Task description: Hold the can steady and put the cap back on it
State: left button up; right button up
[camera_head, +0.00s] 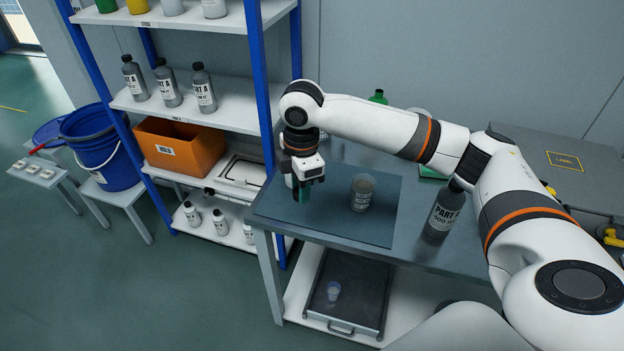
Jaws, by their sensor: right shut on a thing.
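A grey labelled can-like container (362,193) stands upright on the dark mat on the workbench, with a brownish top; I cannot tell if it is open. My right gripper (303,192) points down over the mat's left part, left of this container and apart from it. It is shut on a small green thing (305,196), mostly hidden by the fingers; I cannot tell if this is the cap. My left gripper is not in view.
A dark bottle marked PART A (441,214) stands right of the mat (330,228), close to my right arm. A green-topped thing (378,97) shows behind the arm. A shelf rack (205,112) with bottles and an orange bin (181,148) stands left. The mat's front is clear.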

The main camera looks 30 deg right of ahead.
jog(key=s+a+r+m, duration=0.3)
jog(key=s+a+m, duration=0.3)
jog(key=m, duration=1)
jog(key=shift+s+r, duration=0.35)
jog(key=shift+s, duration=0.65)
jog(key=shift+a, duration=0.1)
